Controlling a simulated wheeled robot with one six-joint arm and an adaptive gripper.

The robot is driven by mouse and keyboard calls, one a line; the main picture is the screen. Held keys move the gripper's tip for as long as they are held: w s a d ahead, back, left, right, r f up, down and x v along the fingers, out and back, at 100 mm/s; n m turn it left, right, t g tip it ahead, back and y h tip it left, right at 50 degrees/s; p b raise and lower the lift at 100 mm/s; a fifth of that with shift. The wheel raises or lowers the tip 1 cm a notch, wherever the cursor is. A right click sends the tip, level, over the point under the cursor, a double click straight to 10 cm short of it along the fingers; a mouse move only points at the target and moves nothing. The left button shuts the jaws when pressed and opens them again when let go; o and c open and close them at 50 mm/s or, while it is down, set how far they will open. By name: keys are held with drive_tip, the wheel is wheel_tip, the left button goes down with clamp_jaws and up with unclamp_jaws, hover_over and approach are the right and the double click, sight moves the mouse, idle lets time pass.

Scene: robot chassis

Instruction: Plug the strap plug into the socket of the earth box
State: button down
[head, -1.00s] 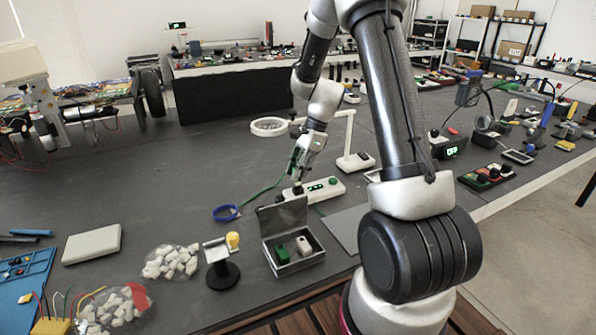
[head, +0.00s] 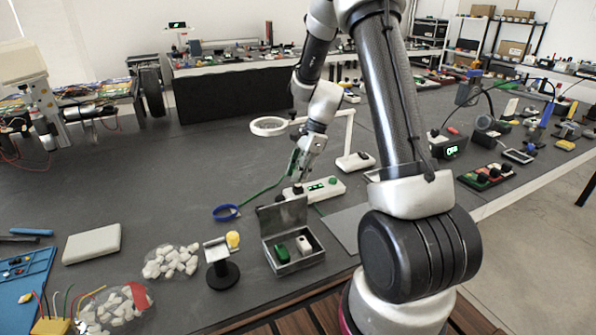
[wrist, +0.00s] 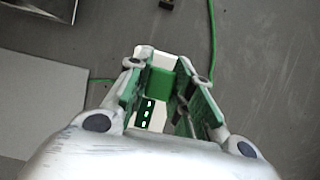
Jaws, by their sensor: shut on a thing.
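The earth box (head: 326,189) is a long white box with a lit green display and a dark green knob. It lies on the grey bench in the middle of the head view. In the wrist view its display (wrist: 146,113) shows below the fingers. My gripper (head: 297,184) is over the left end of the earth box, its fingers closed around the green strap plug (wrist: 160,83). A green cord runs from the gripper to the blue strap loop (head: 226,212) on the bench. The socket is hidden; I cannot tell whether the plug is in it or above it.
An open metal tin (head: 293,263) with a green and a white block stands in front of the earth box. A grey plate (head: 343,231) lies beside it. A white-based magnifier lamp (head: 355,161) stands behind. A black stand (head: 222,272) is at the front left.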

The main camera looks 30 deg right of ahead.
drive_tip(key=shift+f, duration=1.05)
drive_tip(key=c, duration=1.2)
unclamp_jaws()
drive_tip(key=shift+o, duration=0.2)
drive_tip(key=v, duration=1.2)
